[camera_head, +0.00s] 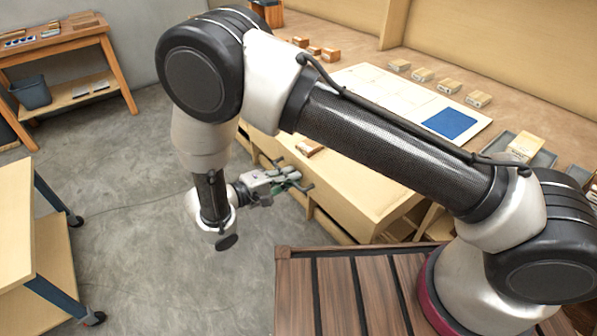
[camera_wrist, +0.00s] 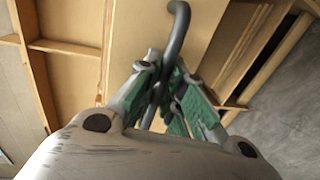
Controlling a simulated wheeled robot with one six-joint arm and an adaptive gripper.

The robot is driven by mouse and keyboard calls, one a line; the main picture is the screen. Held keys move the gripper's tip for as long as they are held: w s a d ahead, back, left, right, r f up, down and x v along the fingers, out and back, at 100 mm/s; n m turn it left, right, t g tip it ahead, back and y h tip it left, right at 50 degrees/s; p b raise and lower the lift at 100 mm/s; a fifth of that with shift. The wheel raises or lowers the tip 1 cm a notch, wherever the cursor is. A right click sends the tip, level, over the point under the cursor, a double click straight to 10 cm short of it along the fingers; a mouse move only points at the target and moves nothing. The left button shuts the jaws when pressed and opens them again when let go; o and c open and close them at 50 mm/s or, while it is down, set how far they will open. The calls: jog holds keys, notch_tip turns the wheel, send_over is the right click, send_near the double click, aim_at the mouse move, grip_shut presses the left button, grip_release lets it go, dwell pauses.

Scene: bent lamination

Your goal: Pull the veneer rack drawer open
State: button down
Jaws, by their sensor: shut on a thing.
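My gripper (camera_head: 285,182) is at the front of the light wood rack (camera_head: 362,195) below the workbench. In the wrist view its green-padded fingers (camera_wrist: 165,98) are shut on a dark grey bar handle (camera_wrist: 179,28). The handle stands out from a light wood drawer front (camera_wrist: 140,35), which fills the middle of that view. The handle's lower part is hidden between the fingers. In the head view the drawer front is mostly hidden by my gripper and the angle, so I cannot tell how far the drawer is out.
The workbench behind carries a white sheet with a blue square (camera_head: 451,123), several small wood blocks (camera_head: 449,86) and grey trays (camera_head: 545,158). A wheeled cart (camera_head: 55,245) stands at left. A side table (camera_head: 60,45) with a bin (camera_head: 31,92) is farther back. Concrete floor (camera_head: 130,160) between is clear.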

jog(key=shift+s+a, duration=0.15)
jog(key=shift+a, duration=0.1)
jog(key=c, duration=1.5)
grip_release()
jog(key=shift+c, duration=0.2)
jog(key=v, duration=1.2)
jog(key=shift+f, duration=0.1)
